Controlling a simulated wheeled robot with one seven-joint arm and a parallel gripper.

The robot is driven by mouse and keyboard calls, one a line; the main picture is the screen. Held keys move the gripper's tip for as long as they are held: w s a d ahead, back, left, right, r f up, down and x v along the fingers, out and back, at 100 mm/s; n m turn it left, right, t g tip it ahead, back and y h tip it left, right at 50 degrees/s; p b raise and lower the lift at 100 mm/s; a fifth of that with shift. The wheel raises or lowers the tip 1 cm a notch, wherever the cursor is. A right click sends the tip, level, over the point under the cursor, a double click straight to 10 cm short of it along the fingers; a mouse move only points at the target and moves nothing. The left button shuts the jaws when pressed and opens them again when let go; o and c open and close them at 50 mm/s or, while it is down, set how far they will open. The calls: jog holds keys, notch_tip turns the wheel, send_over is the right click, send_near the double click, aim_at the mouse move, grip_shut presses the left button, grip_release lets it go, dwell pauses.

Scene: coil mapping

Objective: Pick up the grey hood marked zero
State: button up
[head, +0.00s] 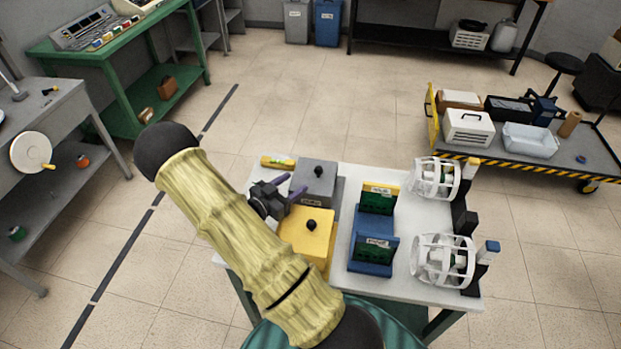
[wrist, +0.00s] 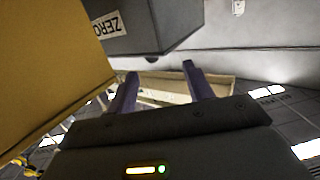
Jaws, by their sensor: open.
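The grey hood (head: 314,180) is a box with a black knob on top, on the left back part of the white table. In the wrist view the grey hood (wrist: 150,27) carries a white label reading ZERO. My gripper (head: 291,190) is at the table's left side, close to the grey hood and the yellow hood. In the wrist view my gripper (wrist: 160,84) has its two purple fingers apart, with nothing between them. I cannot tell whether a finger touches the grey hood.
The yellow hood (head: 306,236) with a black knob stands in front of the grey one. Two green boards in blue holders (head: 374,252) stand right of it. Two white coil frames (head: 440,261) stand at the right edge. A small yellow-green object (head: 277,162) lies at the back left.

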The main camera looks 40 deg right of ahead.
aim_at(315, 171)
jog(key=shift+s+d+r+h, duration=0.15)
jog(key=shift+s+h, duration=0.35)
jog(key=shift+s, duration=0.05)
jog(key=shift+w+d, duration=0.1)
jog(key=shift+d, duration=0.5)
jog(key=d, duration=0.2)
jog(key=d+p, duration=0.2)
jog(key=d, duration=0.1)
jog(key=shift+w+d+r, duration=0.1)
jog(key=shift+w+d, duration=0.2)
jog(key=shift+d+p, duration=0.3)
jog(key=shift+d, duration=0.05)
